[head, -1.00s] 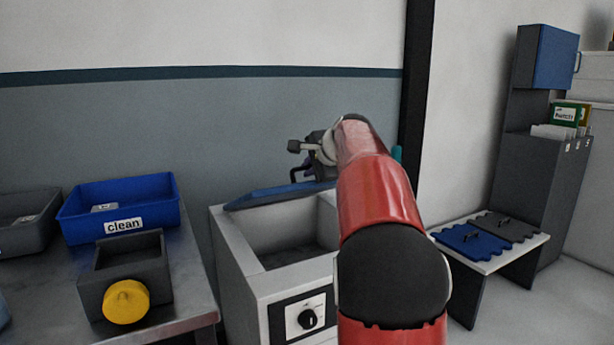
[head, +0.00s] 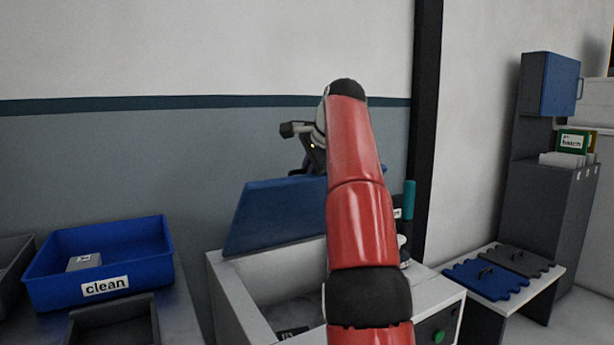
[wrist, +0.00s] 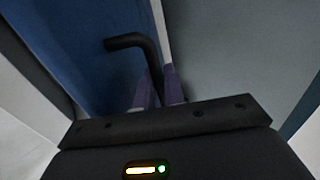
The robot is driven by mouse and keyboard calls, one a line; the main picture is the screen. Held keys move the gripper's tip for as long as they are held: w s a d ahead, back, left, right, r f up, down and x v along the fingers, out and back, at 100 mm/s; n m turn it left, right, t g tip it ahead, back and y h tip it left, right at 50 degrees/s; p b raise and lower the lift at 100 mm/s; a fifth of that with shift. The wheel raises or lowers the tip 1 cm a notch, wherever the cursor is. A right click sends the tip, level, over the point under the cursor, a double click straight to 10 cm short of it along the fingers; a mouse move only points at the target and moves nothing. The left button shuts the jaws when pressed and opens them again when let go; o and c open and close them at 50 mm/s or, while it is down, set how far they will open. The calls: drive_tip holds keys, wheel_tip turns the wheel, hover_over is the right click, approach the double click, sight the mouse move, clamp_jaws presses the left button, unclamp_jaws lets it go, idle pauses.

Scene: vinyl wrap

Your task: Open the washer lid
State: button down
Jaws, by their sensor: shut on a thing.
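The washer is a pale box (head: 225,290) in the head view, with its dark opening partly in sight. Its blue lid (head: 275,215) stands tilted steeply up at the back of the opening. In the wrist view the lid's blue face (wrist: 70,50) fills the upper left, with a bent black handle (wrist: 128,41) on it. My gripper (wrist: 160,92) has its purple fingers close together at the lower end of this handle, shut on it. In the head view my red arm hides the fingertips and the lid's right part.
A blue bin marked "clean" (head: 150,270) and a grey container (head: 110,322) sit on the metal table at left. A teal-topped item (head: 409,200) stands behind the washer's right side. A low bench (head: 540,296) with blue and grey panels is at right. A black post (head: 428,130) rises behind.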

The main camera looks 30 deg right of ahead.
drive_tip(key=shift+w+r, duration=0.1)
drive_tip(key=shift+w, duration=0.15)
drive_tip(key=c, duration=1.6)
unclamp_jaws()
drive_tip(key=shift+a, duration=0.1)
drive_tip(key=shift+o, duration=0.2)
drive_tip(key=shift+s+r, duration=0.1)
